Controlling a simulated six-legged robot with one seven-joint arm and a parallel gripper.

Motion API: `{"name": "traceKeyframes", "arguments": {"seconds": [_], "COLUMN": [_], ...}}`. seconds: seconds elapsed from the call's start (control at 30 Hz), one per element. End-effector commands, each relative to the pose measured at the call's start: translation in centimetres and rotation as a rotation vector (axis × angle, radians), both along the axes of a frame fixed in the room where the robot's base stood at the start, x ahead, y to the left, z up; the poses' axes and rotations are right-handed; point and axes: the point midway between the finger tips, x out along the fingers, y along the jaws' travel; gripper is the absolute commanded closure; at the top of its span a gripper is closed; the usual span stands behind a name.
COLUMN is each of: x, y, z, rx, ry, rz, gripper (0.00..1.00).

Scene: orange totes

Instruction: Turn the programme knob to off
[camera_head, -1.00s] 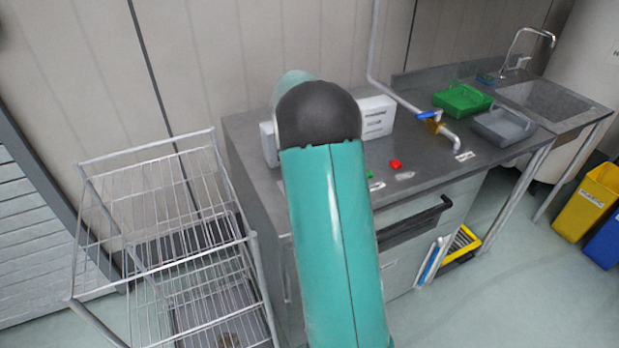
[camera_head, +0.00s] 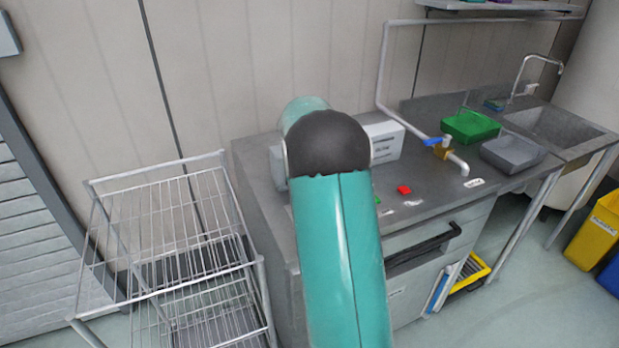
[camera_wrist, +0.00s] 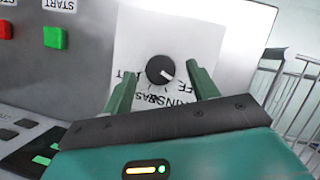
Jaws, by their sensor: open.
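The programme knob (camera_wrist: 160,70) is a round black dial with a light pointer mark, on a white label plate (camera_wrist: 190,37) in the wrist view. Lettering around it appears upside down and is partly covered by my fingers. The pointer is toward the lower right of the picture. My gripper (camera_wrist: 162,84) is open, with one green finger on each side of the knob in the picture. I cannot tell whether either finger touches it. In the head view my own arm hides the knob and gripper.
A green button (camera_wrist: 54,37) and a red button (camera_wrist: 6,30) sit left of the knob. A wire rack (camera_head: 165,180) stands left of the counter (camera_head: 262,165). A white box (camera_head: 384,140), a green tray (camera_head: 470,126) and a grey tray (camera_head: 512,153) are on the counter.

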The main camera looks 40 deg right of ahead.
Motion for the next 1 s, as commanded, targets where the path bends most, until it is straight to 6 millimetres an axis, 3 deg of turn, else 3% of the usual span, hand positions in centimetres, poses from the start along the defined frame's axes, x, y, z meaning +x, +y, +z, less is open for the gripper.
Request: {"name": "traceKeyframes", "arguments": {"seconds": [0.53, 0.7, 1.0], "x": [4.3, 4.7, 4.7], "y": [0.5, 0.6, 0.6], "z": [10.2, 11.4, 11.5], "rx": [0.0, 0.0, 0.0], "ry": [-0.002, 0.0, 0.0], "rz": [0.001, 0.001, 0.001], "gripper": [0.41, 0.41, 0.41]}}
